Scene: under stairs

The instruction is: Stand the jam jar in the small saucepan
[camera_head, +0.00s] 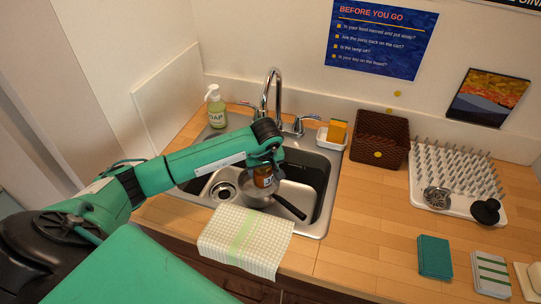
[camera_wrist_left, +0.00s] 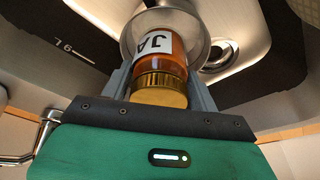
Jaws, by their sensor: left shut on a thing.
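The jam jar (camera_head: 263,178) has an amber body, a white label and a gold lid; it also shows in the left wrist view (camera_wrist_left: 162,68). My left gripper (camera_head: 266,166) is shut on it, with a finger on each side and the lid towards the palm. The small saucepan (camera_head: 252,197) is metal with a dark handle and sits in the sink; its round rim shows behind the jar in the left wrist view (camera_wrist_left: 202,40). The jar's lower end is over or inside the pan. I cannot tell whether it touches the pan's bottom. My right gripper is out of view.
The steel sink (camera_head: 312,218) has a tap (camera_head: 272,92) behind it and a checked cloth (camera_head: 245,240) over its front edge. A soap bottle (camera_head: 216,108) stands at the back left. A brown basket (camera_head: 379,140) and a pegged drying rack (camera_head: 455,178) stand right.

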